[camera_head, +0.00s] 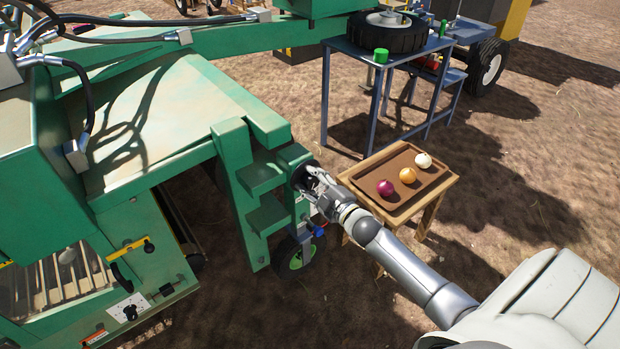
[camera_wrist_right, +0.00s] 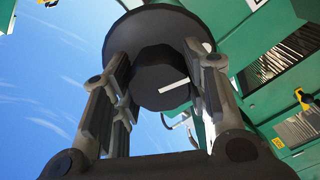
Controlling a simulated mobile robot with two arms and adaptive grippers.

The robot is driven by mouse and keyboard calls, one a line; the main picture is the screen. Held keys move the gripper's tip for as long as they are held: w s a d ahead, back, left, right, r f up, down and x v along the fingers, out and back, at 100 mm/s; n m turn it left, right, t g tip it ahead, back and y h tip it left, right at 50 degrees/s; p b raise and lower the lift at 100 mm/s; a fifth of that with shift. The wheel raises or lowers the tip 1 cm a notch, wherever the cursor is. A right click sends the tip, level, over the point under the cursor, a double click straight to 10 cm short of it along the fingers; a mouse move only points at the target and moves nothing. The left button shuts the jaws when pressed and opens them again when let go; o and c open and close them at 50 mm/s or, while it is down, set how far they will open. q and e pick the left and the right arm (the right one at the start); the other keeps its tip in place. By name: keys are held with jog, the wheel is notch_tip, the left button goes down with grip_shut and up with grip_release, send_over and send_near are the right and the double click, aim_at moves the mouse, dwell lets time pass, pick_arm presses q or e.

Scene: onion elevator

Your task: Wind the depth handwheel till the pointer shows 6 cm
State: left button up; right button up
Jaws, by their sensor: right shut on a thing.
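The depth handwheel (camera_head: 301,173) is a dark round wheel on the side of the green machine in the head view. My right gripper (camera_head: 316,186) reaches it from the lower right and covers part of it. In the right wrist view the handwheel (camera_wrist_right: 138,28) fills the upper middle, with a faceted dark hub and a white mark. My right gripper (camera_wrist_right: 158,72) has its fingers on both sides of the hub and is shut on it. I cannot make out the pointer or its scale in either view. My left gripper is not in view.
A small wooden table (camera_head: 432,196) with a brown tray (camera_head: 402,158) holding three onions stands right of my right gripper. A small wheel (camera_head: 292,258) and a blue knob (camera_head: 318,232) sit below it. A blue metal stand (camera_head: 378,103) with a tyre stands behind.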

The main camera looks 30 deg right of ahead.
dwell(0.3)
jog(key=o, duration=1)
jog(key=shift+o, duration=0.2)
jog(key=s+d, duration=0.1)
jog(key=s, duration=1.1)
